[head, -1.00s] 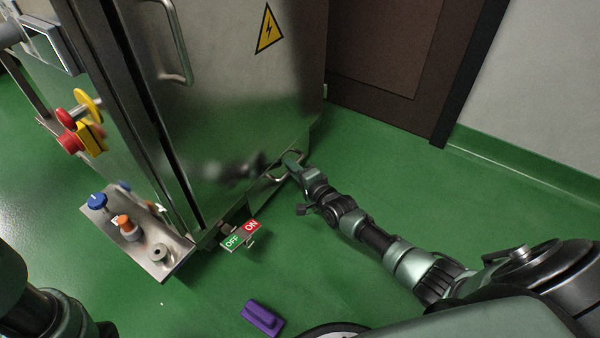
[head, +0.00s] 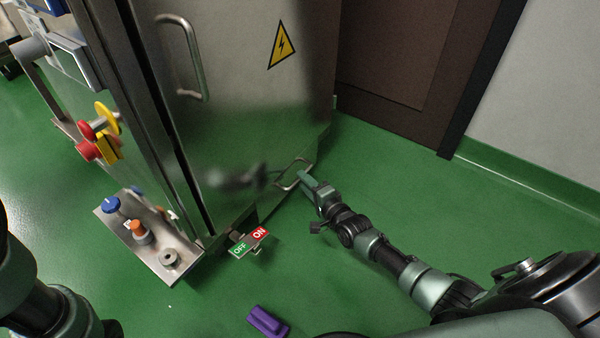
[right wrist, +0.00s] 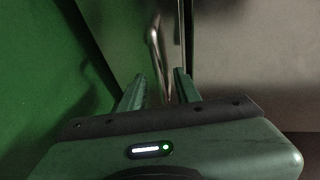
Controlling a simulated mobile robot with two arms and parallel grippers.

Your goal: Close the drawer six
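A metal bar handle (head: 294,175) sits low on the steel cabinet (head: 240,120), near its bottom right corner. No number shows, so I cannot tell whether it belongs to drawer six. The front around it looks about flush with the cabinet, though a small gap is hard to judge. My right gripper (head: 307,180) is just right of this handle, near the floor. In the right wrist view its two fingers (right wrist: 159,88) are apart, with the handle (right wrist: 155,45) ahead of them and its lower end near the gap. My left arm shows at the lower left, but its gripper is out of view.
An ON/OFF sign (head: 249,242) sticks out at the cabinet's foot. A steel control panel (head: 150,240) with knobs juts out left of it. A purple object (head: 267,321) lies on the green floor. A dark door (head: 400,60) stands behind; floor on the right is clear.

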